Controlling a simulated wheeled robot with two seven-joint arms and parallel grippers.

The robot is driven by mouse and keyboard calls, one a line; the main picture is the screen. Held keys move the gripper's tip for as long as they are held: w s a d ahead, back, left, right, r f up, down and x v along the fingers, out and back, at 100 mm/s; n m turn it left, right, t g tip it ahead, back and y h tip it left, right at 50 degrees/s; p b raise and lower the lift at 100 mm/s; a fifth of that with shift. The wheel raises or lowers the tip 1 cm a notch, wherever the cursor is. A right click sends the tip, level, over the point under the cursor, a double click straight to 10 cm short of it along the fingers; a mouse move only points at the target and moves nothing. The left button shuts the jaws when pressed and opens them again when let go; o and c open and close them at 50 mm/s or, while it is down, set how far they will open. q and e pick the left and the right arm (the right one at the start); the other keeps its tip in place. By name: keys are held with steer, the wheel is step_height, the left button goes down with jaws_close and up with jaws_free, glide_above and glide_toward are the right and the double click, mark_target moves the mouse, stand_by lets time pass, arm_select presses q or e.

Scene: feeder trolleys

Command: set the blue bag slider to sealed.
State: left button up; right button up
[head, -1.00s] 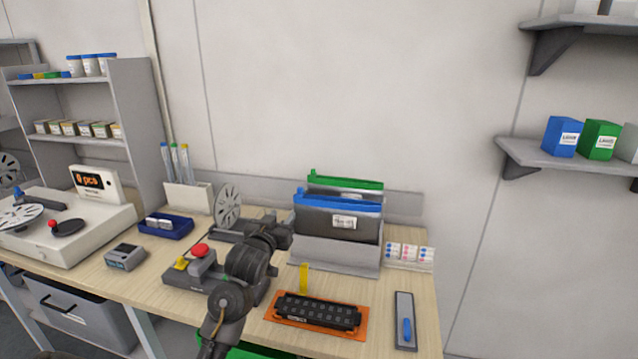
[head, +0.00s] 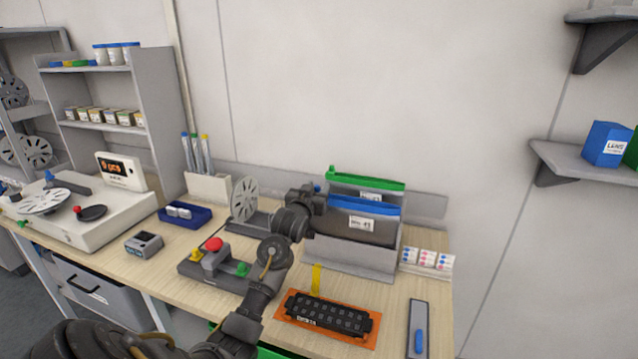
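The blue bag (head: 358,229) stands in a grey rack, with a dark lower body, a white label and a blue strip (head: 364,205) along its top. A small blue piece, apparently its slider (head: 317,188), shows at the left end of the strip, just above and behind my gripper. My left gripper (head: 316,201) is at that left end and covers the bag's upper left corner. Its fingertips are dark and hidden against the bag, so I cannot tell whether they are open or touching the slider. My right gripper is not in view.
A green-topped bag (head: 368,184) stands right behind the blue one. A white reel (head: 244,200) stands close to the left of my gripper. A button box (head: 215,265) and an orange tray (head: 355,338) lie in front. A small card box (head: 427,258) is to the right.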

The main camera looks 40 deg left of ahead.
arm_select(q)
steer(key=shift+x, duration=1.1)
jaws_close()
